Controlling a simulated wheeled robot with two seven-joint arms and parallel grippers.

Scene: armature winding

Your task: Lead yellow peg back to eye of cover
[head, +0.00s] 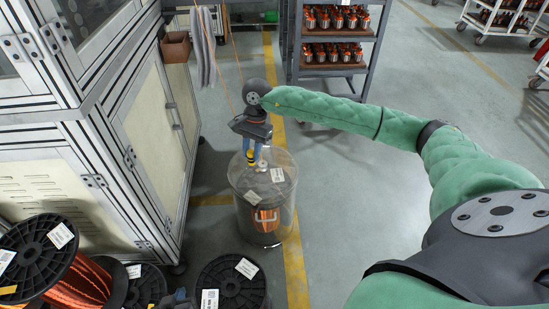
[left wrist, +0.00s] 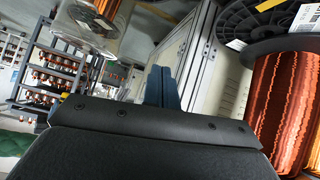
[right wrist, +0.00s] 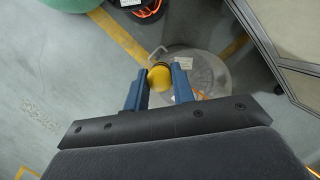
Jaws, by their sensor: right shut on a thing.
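My right gripper (head: 255,155) is above the clear round cover (head: 283,172) of a drum. Its blue fingers are shut on the yellow peg (head: 250,160), and the right wrist view shows the round yellow peg (right wrist: 159,77) between the fingertips (right wrist: 162,84). In that view the cover (right wrist: 205,76) is below and behind the peg. A small pale fitting (head: 262,167) on the cover is close to the fingertips; I cannot tell if the peg touches it. My left gripper (left wrist: 162,85) has its blue fingers together, with nothing seen between them.
The drum (head: 265,228) stands on the floor with an orange spool inside. Large black spools (head: 232,284) of orange wire stand in front. A machine cabinet (head: 150,130) is on the left. Orange wire runs down towards my right gripper. Shelves (head: 335,60) stand behind; the floor at right is open.

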